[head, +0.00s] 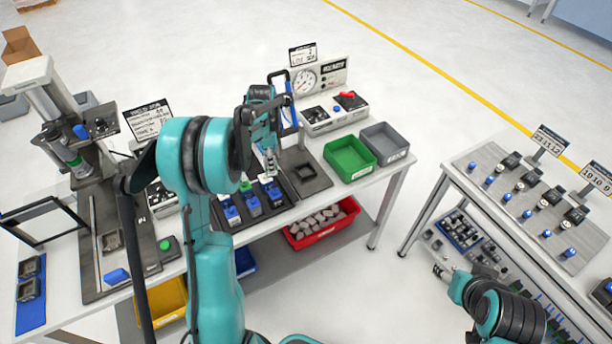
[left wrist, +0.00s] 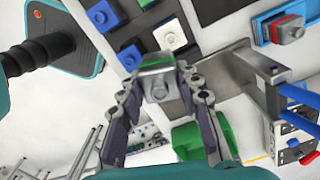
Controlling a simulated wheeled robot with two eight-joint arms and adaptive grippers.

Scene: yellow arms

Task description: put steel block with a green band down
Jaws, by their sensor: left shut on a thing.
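My left gripper (head: 270,160) hangs over the back edge of the dark block tray on the left bench. It is shut on a steel block (left wrist: 157,83), which shows between the fingers in the left wrist view as a grey metal piece with a round boss.
The tray holds several blue-based blocks (head: 251,204). Right of it is a dark plate with a square frame (head: 293,174), then a green bin (head: 350,160) and grey bin (head: 385,145). A gauge station (head: 335,110) stands behind. A red bin (head: 322,232) sits below.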

